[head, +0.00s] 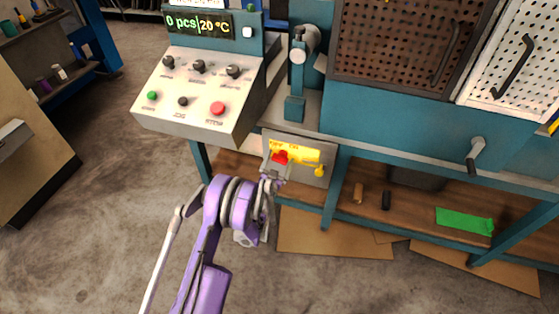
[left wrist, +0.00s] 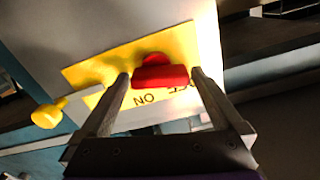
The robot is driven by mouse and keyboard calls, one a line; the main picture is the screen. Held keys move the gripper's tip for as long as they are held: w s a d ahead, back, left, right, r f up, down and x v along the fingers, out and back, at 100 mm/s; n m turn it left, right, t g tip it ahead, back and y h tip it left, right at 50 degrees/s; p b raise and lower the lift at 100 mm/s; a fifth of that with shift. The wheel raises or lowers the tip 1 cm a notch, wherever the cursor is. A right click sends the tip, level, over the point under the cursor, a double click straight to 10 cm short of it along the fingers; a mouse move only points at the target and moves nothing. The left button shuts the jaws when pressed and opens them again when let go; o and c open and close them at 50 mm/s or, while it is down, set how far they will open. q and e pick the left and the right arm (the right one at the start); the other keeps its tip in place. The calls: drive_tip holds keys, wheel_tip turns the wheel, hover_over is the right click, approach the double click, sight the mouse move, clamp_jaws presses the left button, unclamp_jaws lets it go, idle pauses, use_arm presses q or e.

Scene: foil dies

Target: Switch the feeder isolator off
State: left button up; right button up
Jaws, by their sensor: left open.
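The feeder isolator has a red handle (head: 280,157) on a yellow plate (head: 306,154), fixed to a grey panel under the machine's bench. In the left wrist view the red handle (left wrist: 160,77) lies crosswise between my fingertips. Upside-down "ON" lettering shows below it, and other lettering beside it is partly hidden. My left gripper (head: 275,171) is at the isolator in the head view. In the left wrist view this gripper (left wrist: 160,76) is open, one finger at each end of the handle. Whether they touch it I cannot tell. My right gripper is out of view.
A yellow part (head: 319,171) hangs at the panel's lower right, and it also shows in the left wrist view (left wrist: 48,115). The control console (head: 194,104) overhangs to the upper left. A table leg (head: 336,190) stands just right of the panel. Open floor lies left.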

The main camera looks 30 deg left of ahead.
use_arm(q)
drive_tip(key=c, duration=1.2)
drive_tip(key=shift+f+n+b, duration=0.1)
drive_tip(key=shift+n+b, duration=0.4)
drive_tip(key=shift+n, duration=0.3)
drive_tip(key=shift+a+n, duration=0.1)
drive_tip(key=shift+n, duration=0.5)
drive_tip(key=o, duration=1.2)
